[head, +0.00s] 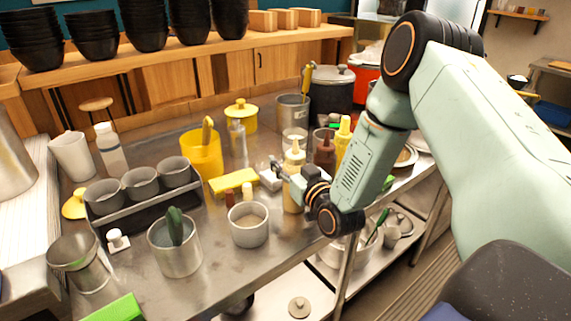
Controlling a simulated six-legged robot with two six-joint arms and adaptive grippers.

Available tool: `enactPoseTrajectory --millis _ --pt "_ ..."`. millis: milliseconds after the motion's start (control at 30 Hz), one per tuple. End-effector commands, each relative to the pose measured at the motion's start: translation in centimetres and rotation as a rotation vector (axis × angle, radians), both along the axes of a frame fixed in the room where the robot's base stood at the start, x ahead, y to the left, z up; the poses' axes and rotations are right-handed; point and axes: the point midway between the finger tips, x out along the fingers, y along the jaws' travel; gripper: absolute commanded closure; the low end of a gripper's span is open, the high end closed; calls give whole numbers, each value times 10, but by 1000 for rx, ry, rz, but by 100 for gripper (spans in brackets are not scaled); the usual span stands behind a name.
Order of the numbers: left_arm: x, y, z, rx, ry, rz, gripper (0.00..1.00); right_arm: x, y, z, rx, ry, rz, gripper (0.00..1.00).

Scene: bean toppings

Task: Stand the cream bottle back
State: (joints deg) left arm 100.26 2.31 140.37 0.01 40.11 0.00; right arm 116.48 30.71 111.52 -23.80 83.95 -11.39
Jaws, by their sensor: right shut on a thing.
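A cream bottle (293,158) with a pale, pointed top stands upright near the front right of the metal table (215,268). My right gripper (282,176) comes in from the right and is shut on the cream bottle, its fingers at the bottle's middle. The gripper hides part of the bottle's body. I cannot tell whether its base touches the table. My left gripper is not in view.
A brown bottle (325,158) and a yellow bottle (343,141) stand close behind. A grey cup (248,230) stands to the left, with a yellow block (234,181) behind it. Grey cups in a rack (150,215) stand farther left. The table's front edge is near.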

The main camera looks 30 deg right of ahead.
Motion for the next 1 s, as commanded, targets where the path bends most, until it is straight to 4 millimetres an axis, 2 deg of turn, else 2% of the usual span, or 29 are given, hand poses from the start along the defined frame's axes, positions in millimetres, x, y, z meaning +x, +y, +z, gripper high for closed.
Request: enactPoseTrajectory --millis 300,333,433,800,1000 --pt "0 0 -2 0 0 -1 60 0 0 -2 1 -3 -1 64" --pt "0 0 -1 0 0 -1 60 0 0 -1 1 -1 -1 53" --pt "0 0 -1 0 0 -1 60 0 0 -1 1 -1 -1 45" --pt "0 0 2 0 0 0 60 0 0 3 1 -2 -1 45" --pt "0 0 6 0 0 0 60 -32 2 1 7 2 -5 45"
